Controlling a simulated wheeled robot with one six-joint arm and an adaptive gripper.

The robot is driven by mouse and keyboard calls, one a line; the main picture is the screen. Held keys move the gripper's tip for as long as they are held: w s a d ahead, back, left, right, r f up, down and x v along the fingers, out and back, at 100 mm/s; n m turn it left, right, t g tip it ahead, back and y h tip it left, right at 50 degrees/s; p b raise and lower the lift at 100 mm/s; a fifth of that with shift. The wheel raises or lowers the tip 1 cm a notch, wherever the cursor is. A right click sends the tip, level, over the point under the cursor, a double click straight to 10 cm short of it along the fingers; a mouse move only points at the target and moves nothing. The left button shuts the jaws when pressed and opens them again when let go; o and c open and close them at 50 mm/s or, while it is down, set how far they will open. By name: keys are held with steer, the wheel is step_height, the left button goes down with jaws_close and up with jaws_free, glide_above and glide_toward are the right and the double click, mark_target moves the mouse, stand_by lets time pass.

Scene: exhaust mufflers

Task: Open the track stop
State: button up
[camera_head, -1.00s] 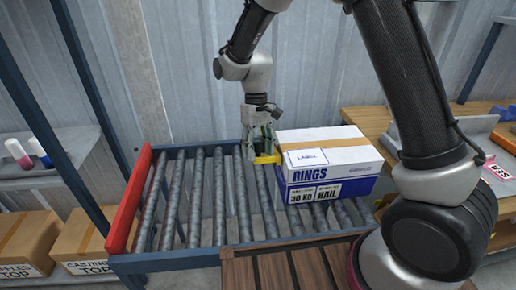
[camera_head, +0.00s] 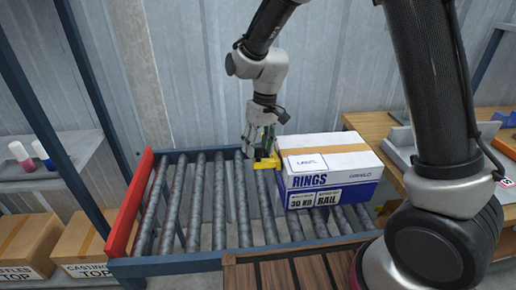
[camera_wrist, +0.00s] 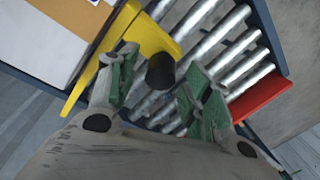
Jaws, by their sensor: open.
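The track stop is a yellow bracket (camera_head: 265,163) with a black knob, across the roller conveyor at the left side of the box. In the wrist view the yellow bracket (camera_wrist: 150,38) runs along the box's edge, and its black knob (camera_wrist: 160,71) lies between my fingertips. My gripper (camera_head: 262,143) is over the stop, pointing down. In the wrist view my gripper (camera_wrist: 160,82) is open, with green-padded fingers on either side of the knob and visible gaps. I cannot tell how deep the knob sits between them.
A white and blue RINGS box (camera_head: 332,170) stands on the rollers right beside the stop. The rollers (camera_head: 195,205) to its left are empty up to a red end bar (camera_head: 130,205). A wooden bench (camera_head: 375,125) is at right, shelves with cartons (camera_head: 85,240) at left.

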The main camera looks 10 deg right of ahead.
steer(key=shift+f, duration=0.5)
